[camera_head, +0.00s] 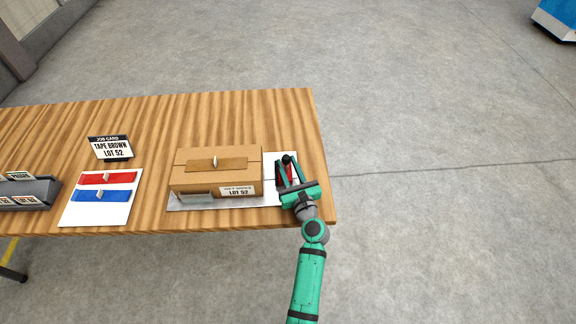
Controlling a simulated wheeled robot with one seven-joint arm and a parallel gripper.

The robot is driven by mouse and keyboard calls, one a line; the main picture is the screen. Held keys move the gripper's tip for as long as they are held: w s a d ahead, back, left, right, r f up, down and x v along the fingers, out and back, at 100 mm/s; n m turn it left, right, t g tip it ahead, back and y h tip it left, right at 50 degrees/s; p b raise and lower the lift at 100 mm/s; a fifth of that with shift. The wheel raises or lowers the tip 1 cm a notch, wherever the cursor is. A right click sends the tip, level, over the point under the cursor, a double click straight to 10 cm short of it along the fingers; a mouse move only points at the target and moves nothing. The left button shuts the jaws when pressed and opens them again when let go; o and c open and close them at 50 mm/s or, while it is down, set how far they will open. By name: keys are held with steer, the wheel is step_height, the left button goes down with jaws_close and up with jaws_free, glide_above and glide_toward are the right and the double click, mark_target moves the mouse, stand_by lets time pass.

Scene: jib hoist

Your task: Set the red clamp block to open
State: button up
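The red clamp block (284,174) sits on a white plate (270,159) near the table's right end, just right of a cardboard carton. A black knob (287,159) shows at its far end. My green gripper (287,164) is over the block from the near side. Its two fingers are apart, one on each side of the knob, and I see no clear contact. The fingers and palm hide much of the block, so its setting cannot be read.
The carton (218,165) with a brown tape strip stands close left of my gripper. Further left are a job card (111,149), a white board (97,214) with red and blue strips, and a grey tray (45,192). The table's right edge (324,160) is close.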

steer(key=v, duration=1)
steer(key=shift+s+d, duration=0.2)
steer(key=shift+s, duration=0.15)
